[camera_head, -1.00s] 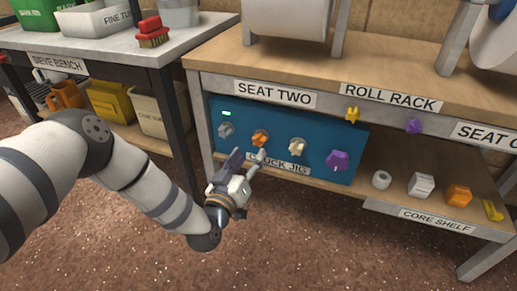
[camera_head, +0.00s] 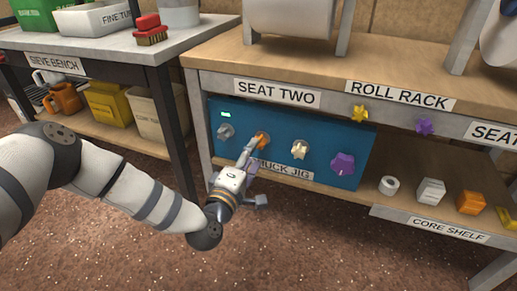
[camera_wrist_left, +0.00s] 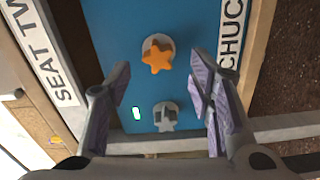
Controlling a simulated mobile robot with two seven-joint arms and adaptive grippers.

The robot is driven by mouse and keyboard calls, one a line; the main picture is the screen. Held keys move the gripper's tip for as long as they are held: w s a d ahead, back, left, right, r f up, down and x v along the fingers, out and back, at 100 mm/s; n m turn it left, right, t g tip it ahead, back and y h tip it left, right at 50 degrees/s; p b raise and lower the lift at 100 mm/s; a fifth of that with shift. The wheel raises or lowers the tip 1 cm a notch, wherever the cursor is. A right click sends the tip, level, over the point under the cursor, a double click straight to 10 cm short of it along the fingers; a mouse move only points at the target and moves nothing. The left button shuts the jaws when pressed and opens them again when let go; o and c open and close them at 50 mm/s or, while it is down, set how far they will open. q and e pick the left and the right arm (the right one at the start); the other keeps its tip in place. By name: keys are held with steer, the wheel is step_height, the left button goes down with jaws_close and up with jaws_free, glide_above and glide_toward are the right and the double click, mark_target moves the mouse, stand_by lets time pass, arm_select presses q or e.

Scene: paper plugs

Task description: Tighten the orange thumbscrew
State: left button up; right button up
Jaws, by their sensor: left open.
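The orange thumbscrew (camera_head: 262,139) is a star-shaped knob on the blue chuck jig panel (camera_head: 370,146), second from the left. It also shows in the left wrist view (camera_wrist_left: 157,56), seated on a pale round base. My left gripper (camera_head: 258,171) is in front of the panel, with one finger overlapping the thumbscrew's lower edge in the head view. In the left wrist view my left gripper (camera_wrist_left: 161,75) is open and empty, its purple-padded fingers spread either side of the thumbscrew's line. I cannot tell whether they touch it. My right gripper is not in view.
A grey knob (camera_head: 225,132), a cream knob (camera_head: 300,149) and a purple knob (camera_head: 343,164) share the panel. A green light (camera_head: 226,114) glows at its top left. The core shelf (camera_head: 400,214) is right; the sieve bench (camera_head: 110,50) is left.

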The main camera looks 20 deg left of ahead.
arm_select(q)
steer(key=shift+r, duration=0.1)
steer(key=w+b, duration=0.2)
steer(key=w, duration=0.2)
steer(key=shift+d, duration=0.1)
stand_by(0.5)
steer(key=c, duration=1.1)
steer(key=shift+c, duration=0.2)
